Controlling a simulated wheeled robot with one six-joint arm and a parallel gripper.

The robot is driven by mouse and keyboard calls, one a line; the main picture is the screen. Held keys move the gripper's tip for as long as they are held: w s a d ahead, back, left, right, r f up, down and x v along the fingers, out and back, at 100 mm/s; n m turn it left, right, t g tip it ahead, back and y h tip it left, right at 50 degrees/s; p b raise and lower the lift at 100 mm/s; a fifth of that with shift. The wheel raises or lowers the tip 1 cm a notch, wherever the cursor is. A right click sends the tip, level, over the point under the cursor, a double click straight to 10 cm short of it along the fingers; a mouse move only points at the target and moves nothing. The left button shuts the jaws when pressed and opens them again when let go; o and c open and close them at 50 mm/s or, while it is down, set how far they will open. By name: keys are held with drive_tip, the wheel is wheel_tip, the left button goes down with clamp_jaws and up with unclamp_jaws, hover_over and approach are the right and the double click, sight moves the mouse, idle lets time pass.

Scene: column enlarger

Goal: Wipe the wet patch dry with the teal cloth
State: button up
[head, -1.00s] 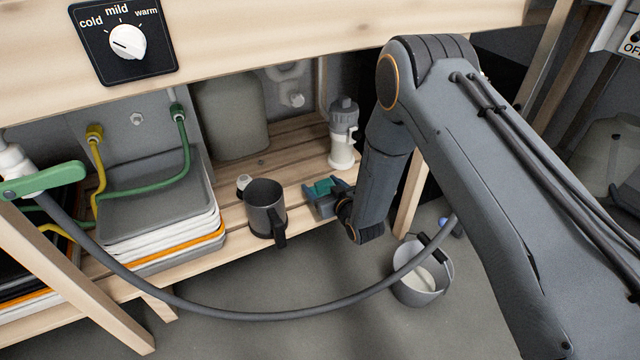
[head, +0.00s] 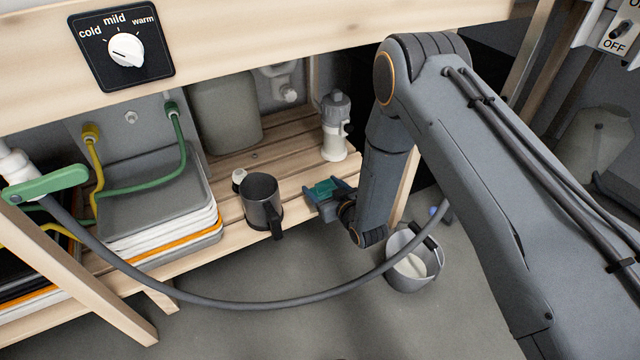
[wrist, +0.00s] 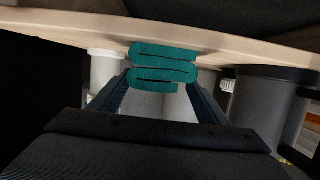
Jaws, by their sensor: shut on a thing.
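The teal cloth (head: 324,188) is folded and held between the two fingers of my gripper (head: 328,197), at the front edge of the low slatted shelf. In the wrist view the folded cloth (wrist: 163,66) sits across the fingertips of my gripper (wrist: 163,85), and my gripper is shut on it. I cannot make out a wet patch in either view.
A dark jug (head: 262,203) stands on the shelf left of my gripper. A grey and white bottle (head: 336,128) stands behind it. Stacked trays (head: 150,215) fill the shelf's left. A grey bucket (head: 413,262) is on the floor. A hose (head: 250,311) sags across the front.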

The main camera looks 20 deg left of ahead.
sight(326, 192)
drive_tip(key=shift+s+d+p, duration=0.75)
drive_tip(key=shift+s+d, duration=0.25)
drive_tip(key=shift+d, duration=0.15)
drive_tip(key=shift+r, duration=0.1)
wheel_tip(326, 192, up, 7)
drive_tip(key=p, duration=0.5)
